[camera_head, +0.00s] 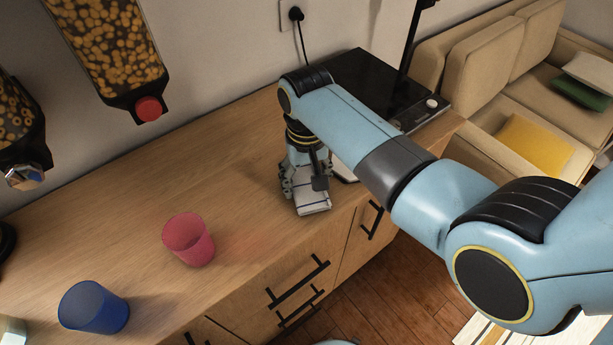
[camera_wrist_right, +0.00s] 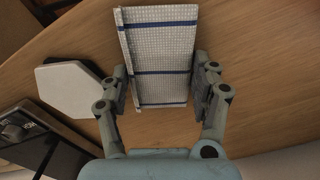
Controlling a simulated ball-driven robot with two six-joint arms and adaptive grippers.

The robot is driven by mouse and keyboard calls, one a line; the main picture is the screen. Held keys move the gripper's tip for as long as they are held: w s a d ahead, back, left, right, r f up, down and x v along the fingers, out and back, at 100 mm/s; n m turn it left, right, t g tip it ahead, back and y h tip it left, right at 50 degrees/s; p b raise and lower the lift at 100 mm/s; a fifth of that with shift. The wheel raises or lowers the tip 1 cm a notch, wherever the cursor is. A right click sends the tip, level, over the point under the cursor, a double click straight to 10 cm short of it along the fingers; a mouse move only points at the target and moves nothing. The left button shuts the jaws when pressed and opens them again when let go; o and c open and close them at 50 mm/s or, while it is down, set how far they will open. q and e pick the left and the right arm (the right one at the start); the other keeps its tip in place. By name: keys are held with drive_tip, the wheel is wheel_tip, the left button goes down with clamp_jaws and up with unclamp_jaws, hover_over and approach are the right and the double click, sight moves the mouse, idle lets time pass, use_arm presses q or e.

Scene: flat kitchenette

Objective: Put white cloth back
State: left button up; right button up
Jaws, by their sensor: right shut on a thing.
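The white cloth (camera_head: 313,201), folded and with dark blue stripes, is at the counter's front edge in the head view. It also shows in the right wrist view (camera_wrist_right: 162,60), between the two fingers. My right gripper (camera_head: 304,186) comes down from above and is shut on the cloth, one finger on each side. The same gripper shows in the wrist view (camera_wrist_right: 162,88). I cannot tell whether the cloth touches the wood. My left gripper is not in view.
A pink cup (camera_head: 189,239) and a blue cup (camera_head: 93,307) stand on the wooden counter (camera_head: 235,170) to the left. A white angular object (camera_wrist_right: 75,88) lies beside the cloth. A black appliance (camera_head: 375,85) stands behind my arm. Cereal dispensers (camera_head: 112,45) hang on the wall.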

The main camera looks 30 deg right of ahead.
sight(307, 180)
drive_tip(key=o, duration=1)
drive_tip(key=shift+f, duration=0.1)
wheel_tip(307, 180, up, 12)
drive_tip(key=shift+p, duration=0.3)
